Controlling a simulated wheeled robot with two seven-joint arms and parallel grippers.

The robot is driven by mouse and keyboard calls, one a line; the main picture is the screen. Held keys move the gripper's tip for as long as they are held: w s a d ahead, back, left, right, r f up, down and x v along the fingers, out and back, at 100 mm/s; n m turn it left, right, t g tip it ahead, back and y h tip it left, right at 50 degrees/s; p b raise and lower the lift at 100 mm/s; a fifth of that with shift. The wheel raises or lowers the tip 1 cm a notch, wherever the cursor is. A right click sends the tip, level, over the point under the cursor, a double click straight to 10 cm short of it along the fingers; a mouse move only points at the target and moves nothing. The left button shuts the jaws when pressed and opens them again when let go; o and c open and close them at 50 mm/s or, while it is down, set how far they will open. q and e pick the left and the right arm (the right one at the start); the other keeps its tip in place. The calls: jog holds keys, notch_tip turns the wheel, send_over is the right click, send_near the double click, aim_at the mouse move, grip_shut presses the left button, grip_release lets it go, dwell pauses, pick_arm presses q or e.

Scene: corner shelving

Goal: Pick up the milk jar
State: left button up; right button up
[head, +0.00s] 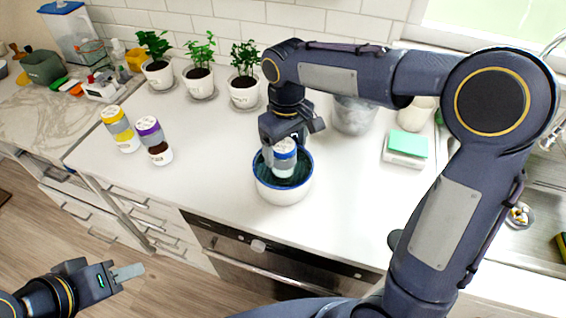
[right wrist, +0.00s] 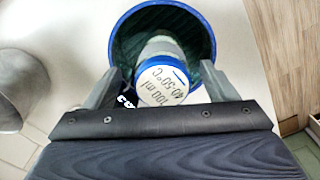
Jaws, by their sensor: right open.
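A small white jar with a blue band (head: 284,158) stands inside a dark-lined bowl with a blue rim (head: 283,192). In the right wrist view its round lid (right wrist: 163,86) carries printed text, "100 ml 40-50°C". I take it for the milk jar, though no name is readable. My right gripper (right wrist: 160,72) is open, with one finger on each side of the jar; I cannot tell whether they touch it. In the head view the right gripper (head: 287,138) comes from above and partly hides the jar. My left gripper (head: 128,273) hangs empty over the floor; its jaw gap is not clear.
A yellow-banded jar (head: 120,129) and a purple-banded jar (head: 154,140) stand left of the bowl. Potted plants (head: 199,80) line the wall. A grey pot (head: 353,116) and a scale with a green sponge (head: 406,147) are to the right. The front counter is clear.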

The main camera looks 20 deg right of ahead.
jog(key=f, duration=0.3)
jog(key=f+p, duration=0.1)
jog(key=f, duration=0.1)
jog(key=shift+w+a, duration=0.25)
jog(key=shift+w, duration=0.15)
jog(key=c, duration=1.3)
jog(key=shift+r, duration=0.15)
jog(key=shift+c, duration=0.2)
